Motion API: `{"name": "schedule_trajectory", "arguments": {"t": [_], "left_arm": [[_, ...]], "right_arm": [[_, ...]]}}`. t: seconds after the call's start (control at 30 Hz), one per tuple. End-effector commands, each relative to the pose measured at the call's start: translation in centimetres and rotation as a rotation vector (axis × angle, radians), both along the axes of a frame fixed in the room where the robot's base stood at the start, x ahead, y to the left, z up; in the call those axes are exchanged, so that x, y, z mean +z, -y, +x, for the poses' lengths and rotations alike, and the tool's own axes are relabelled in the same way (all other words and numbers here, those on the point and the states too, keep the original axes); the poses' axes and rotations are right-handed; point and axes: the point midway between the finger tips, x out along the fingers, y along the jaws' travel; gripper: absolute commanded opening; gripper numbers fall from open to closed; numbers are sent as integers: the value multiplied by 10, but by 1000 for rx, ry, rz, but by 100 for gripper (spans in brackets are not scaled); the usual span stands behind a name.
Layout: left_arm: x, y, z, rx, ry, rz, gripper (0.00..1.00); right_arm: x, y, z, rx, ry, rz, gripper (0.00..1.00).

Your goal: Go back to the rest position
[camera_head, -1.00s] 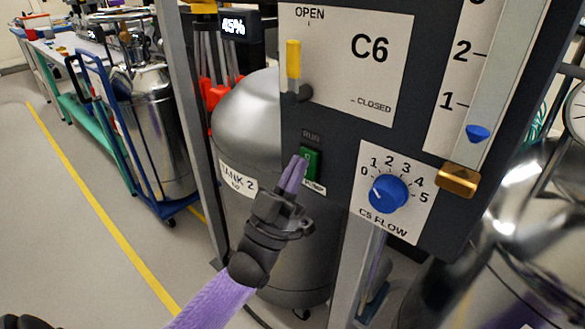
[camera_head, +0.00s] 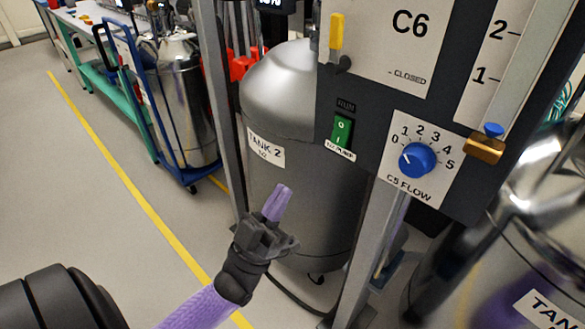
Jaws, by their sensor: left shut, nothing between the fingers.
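My left gripper (camera_head: 279,198) is shut and empty, with its purple fingers together and pointing up and away. It is in front of the silver cylinder labelled TANK 2 (camera_head: 300,160), left of and below the dark control panel (camera_head: 360,118), apart from the panel. My right gripper does not show.
The panel carries a green rocker switch (camera_head: 341,132), a blue C5 FLOW knob (camera_head: 417,159), a yellow lever (camera_head: 337,32) and a brass block (camera_head: 484,148). A grey post (camera_head: 221,90) stands left of TANK 2. A blue cart (camera_head: 128,90) holds another tank. Floor at left is clear.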

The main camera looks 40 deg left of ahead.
Motion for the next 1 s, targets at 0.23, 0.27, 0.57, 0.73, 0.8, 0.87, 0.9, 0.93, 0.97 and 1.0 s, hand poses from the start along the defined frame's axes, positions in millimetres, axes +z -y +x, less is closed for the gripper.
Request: {"name": "schedule_trajectory", "arguments": {"t": [0.23, 0.27, 0.57, 0.73, 0.8, 0.87, 0.9, 0.93, 0.97, 1.0], "left_arm": [[-3, 0, -4, 0, 0, 0, 0], [-3, 0, -4, 0, 0, 0, 0], [-9, 0, 0, 6, -44, 2, 0], [-121, 4, 8, 62, -645, 43, 0], [-191, 10, -18, 75, -986, 80, 0], [-244, 16, -56, 77, -1256, 120, 0], [-273, 20, -88, 74, -1431, 150, 0], [-292, 23, -114, 71, -1557, 173, 0], [-309, 25, -142, 66, -1677, 199, 0], [-325, 28, -179, 57, -1828, 233, 0]], "right_arm": [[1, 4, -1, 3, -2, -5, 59], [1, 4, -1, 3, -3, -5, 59], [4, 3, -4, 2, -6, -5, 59], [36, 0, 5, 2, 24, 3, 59], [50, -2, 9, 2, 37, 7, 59], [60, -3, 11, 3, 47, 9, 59], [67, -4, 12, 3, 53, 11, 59], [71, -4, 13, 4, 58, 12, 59], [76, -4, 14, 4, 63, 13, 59], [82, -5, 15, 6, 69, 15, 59]]}}
